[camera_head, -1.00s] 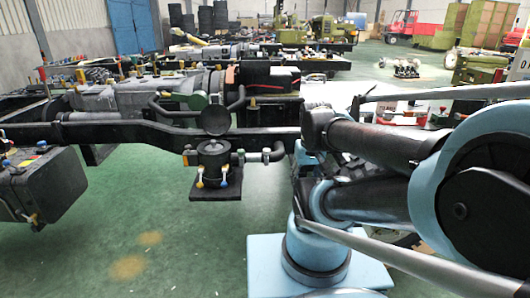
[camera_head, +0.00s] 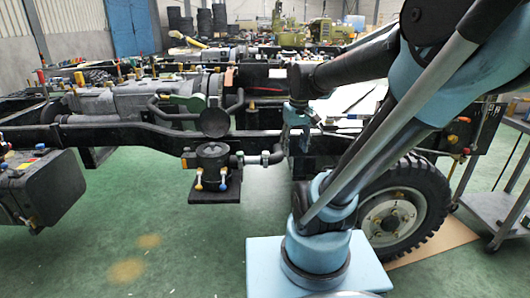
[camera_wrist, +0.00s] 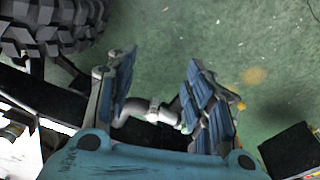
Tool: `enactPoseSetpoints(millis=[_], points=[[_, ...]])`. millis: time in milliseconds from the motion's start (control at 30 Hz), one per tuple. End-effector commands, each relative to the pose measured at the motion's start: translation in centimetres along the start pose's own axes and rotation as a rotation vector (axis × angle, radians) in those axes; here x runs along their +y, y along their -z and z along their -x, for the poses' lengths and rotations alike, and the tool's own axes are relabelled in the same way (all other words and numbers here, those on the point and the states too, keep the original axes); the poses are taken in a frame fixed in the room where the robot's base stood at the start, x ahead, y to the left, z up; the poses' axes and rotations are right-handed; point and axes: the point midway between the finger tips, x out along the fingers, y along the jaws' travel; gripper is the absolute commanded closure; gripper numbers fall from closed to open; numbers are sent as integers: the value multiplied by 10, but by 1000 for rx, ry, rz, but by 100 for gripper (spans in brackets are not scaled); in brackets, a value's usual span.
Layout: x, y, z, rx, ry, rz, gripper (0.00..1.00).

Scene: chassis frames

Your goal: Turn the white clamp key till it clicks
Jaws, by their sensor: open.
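My gripper (camera_wrist: 160,72) is open and empty in the wrist view, its two blue-padded fingers apart. Below and between them a grey bent pipe (camera_wrist: 130,124) carries a pale ring-like fitting (camera_wrist: 153,108). I cannot tell whether this is the white clamp key. In the head view, a dark round canister (camera_head: 212,158) hangs by the chassis rail with small white, blue and yellow fittings; a pale fitting (camera_head: 239,157) sits at its right, where a bent pipe (camera_head: 265,157) joins it. My gripper hangs above and right of that pipe in the head view. The right finger hides part of the assembly in the wrist view.
The black chassis rail (camera_head: 110,134) runs across the head view. A large tyre (camera_head: 408,205) stands at right, also visible in the wrist view (camera_wrist: 48,25). A dark box (camera_head: 45,190) hangs at left. A metal cart (camera_head: 490,211) stands far right.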

Motion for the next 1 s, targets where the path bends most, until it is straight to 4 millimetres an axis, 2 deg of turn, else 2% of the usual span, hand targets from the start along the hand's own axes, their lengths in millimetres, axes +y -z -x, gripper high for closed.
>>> enactPoseSetpoints(millis=[33,333,700,833,1000], points=[[0,15,6,-6,2,21,52],[-3,92,24,-46,16,149,52],[-16,190,23,-92,35,303,52],[-21,216,19,-106,41,345,52],[-25,233,14,-114,45,375,52]])
